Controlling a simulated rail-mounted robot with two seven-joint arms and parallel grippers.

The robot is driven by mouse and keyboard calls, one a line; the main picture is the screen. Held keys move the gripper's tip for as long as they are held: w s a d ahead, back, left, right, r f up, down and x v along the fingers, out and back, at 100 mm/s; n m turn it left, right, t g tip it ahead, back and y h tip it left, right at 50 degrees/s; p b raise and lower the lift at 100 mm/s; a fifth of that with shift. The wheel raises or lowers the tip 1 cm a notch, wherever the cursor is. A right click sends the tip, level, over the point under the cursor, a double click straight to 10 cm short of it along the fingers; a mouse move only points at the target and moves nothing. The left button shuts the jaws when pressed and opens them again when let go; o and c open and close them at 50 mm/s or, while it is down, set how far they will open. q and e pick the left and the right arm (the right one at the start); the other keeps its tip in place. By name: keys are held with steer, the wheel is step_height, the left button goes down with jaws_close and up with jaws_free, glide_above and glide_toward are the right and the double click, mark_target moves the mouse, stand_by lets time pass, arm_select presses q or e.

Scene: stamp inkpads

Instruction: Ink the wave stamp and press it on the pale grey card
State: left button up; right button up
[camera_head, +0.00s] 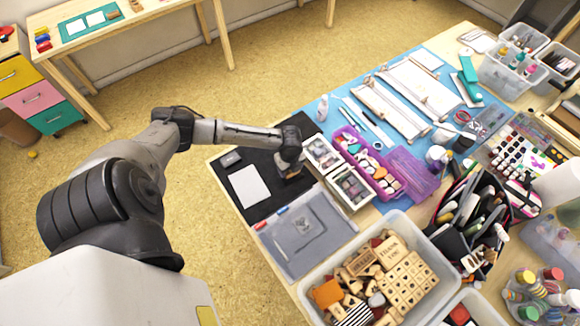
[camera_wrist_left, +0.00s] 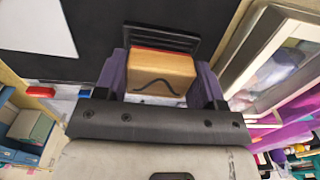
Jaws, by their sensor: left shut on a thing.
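The wave stamp (camera_wrist_left: 160,78) is a wooden block with a dark wave line on its side and a red edge at its far end. It sits between the purple fingers of my left gripper (camera_wrist_left: 160,75), which is shut on it. In the head view the left gripper (camera_head: 290,170) is at the right side of the black mat, and the arm mostly hides the stamp. A black inkpad (camera_wrist_left: 160,38) lies just beyond the stamp's far end; I cannot tell whether they touch. The pale card (camera_head: 250,187) lies flat on the mat, left of the gripper.
The black mat (camera_head: 262,205) has a small dark box (camera_head: 231,159) at its upper left. White-framed boxes (camera_head: 349,186) stand close right of the gripper. A grey-lidded case (camera_head: 306,232) and a bin of wooden stamps (camera_head: 330,272) lie nearer. The table is crowded to the right.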

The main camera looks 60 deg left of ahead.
arm_select(q)
steer(key=shift+f, duration=0.45)
stand_by(0.3)
stand_by(0.5)
stand_by(0.7)
steer(key=shift+f, duration=0.1)
stand_by(0.5)
steer(key=shift+r+p, duration=0.25)
steer(key=shift+p, duration=0.15)
steer(key=shift+r+p, duration=0.35)
steer(key=shift+r, duration=0.1)
